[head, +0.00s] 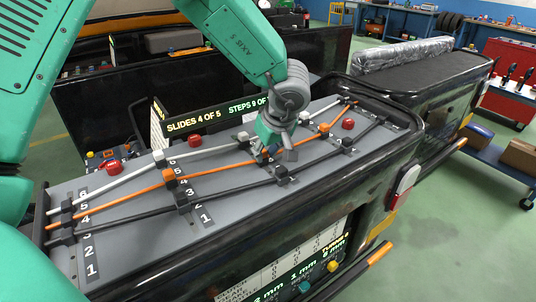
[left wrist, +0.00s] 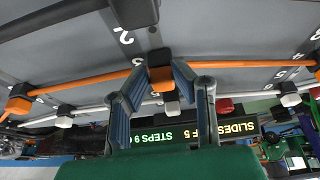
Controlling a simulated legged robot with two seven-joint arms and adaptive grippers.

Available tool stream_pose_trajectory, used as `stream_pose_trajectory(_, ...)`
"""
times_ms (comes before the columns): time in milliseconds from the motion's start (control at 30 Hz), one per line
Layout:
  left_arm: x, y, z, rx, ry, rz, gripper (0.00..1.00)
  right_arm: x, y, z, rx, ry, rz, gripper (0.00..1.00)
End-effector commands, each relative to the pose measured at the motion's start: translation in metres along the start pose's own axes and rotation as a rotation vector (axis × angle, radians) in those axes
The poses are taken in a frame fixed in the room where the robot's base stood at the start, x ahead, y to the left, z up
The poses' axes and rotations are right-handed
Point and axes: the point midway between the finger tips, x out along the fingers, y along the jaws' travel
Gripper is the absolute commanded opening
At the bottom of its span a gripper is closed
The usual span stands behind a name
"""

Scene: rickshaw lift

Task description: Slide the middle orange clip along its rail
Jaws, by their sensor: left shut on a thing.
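The middle orange clip (left wrist: 162,80) with its black top sits on the orange rail (left wrist: 90,81), between the fingertips of my left gripper (left wrist: 160,73) in the left wrist view. In the head view my left gripper (head: 268,150) reaches down over the middle of the panel and hides most of this clip. It is shut on the clip. The other orange clips (head: 169,176) (head: 323,128) sit toward the two ends of the orange rail. My right gripper is in neither view.
A white rail (head: 120,184) with white clips and a black rail (head: 130,218) with black clips run on either side. Red knobs (head: 195,139) stand behind. Numbered strips (head: 200,212) cross the grey panel. A sign (head: 215,116) reads "SLIDES 4 OF 5".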

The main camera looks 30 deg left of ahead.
Motion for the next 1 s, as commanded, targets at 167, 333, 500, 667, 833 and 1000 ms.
stream_pose_trajectory(167,0.009,-0.004,-0.022,0.001,-0.009,-0.021,0.0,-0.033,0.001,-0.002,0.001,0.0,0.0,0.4)
stream_pose_trajectory(333,0.022,-0.003,-0.049,0.002,-0.007,-0.021,0.0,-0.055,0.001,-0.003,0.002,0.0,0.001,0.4)
stream_pose_trajectory(500,0.033,-0.004,-0.065,0.005,-0.005,-0.016,0.0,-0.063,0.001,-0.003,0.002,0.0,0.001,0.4)
stream_pose_trajectory(667,0.036,-0.005,-0.068,0.004,-0.006,-0.013,0.0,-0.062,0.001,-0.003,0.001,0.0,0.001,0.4)
stream_pose_trajectory(833,0.035,-0.005,-0.065,0.005,-0.006,-0.016,0.0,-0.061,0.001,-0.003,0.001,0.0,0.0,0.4)
stream_pose_trajectory(1000,0.034,-0.004,-0.065,0.005,-0.003,-0.017,0.41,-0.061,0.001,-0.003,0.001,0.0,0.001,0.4)
